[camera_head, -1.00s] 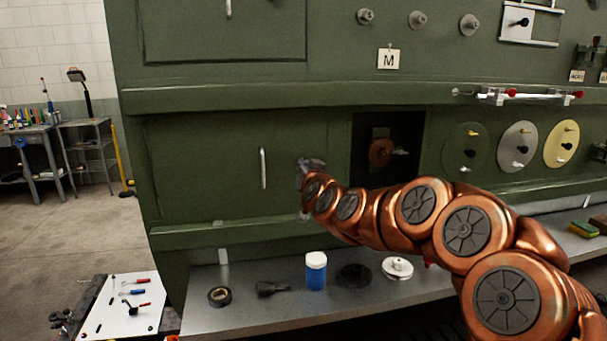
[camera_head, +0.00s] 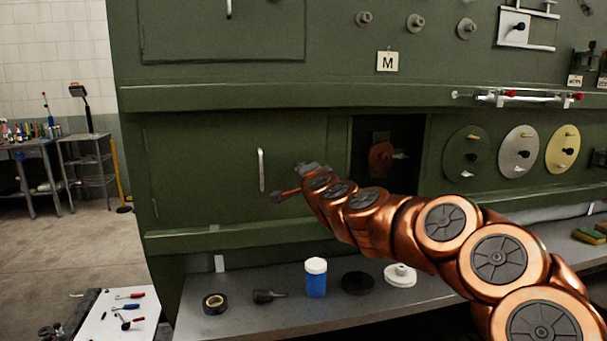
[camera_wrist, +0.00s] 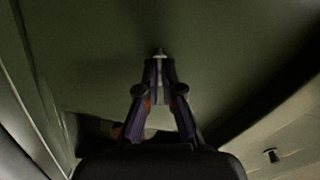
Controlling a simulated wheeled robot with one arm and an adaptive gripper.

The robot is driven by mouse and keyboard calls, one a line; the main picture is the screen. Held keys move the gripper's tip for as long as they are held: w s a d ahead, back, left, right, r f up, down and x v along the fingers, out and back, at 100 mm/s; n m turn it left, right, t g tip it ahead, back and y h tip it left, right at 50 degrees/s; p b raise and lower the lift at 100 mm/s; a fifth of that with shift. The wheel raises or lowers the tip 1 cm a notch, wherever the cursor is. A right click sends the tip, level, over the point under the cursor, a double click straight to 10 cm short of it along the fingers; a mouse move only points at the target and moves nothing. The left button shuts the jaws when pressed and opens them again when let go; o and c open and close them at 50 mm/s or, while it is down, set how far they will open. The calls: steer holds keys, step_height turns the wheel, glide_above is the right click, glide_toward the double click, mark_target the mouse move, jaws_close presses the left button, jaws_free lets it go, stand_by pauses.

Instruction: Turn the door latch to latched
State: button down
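My gripper (camera_head: 279,197) is in front of the lower green door (camera_head: 205,175), just right of and below the door's pale vertical handle (camera_head: 261,170). In the wrist view my gripper (camera_wrist: 158,66) has its dark fingers brought together at the tips, over the green panel (camera_wrist: 90,55). A small pale bit shows right at the fingertips; I cannot tell whether it is part of the gripper or of something beyond. A white plate with a black knob (camera_head: 517,28) is at the upper right.
A dark recess with a reddish disc (camera_head: 381,155) lies right of the door. Below, a grey shelf (camera_head: 240,322) holds black tape (camera_head: 215,303), a blue jar (camera_head: 316,280) and a white disc (camera_head: 400,275). Three round plates, including a yellow one (camera_head: 561,148), are at right.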

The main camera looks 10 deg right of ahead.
steer(key=m, duration=0.4)
steer(key=shift+b, duration=0.4)
steer(key=shift+d, duration=0.1)
steer(key=c, duration=1.3)
jaws_free()
steer(key=shift+c, duration=0.2)
steer(key=s, duration=1.2)
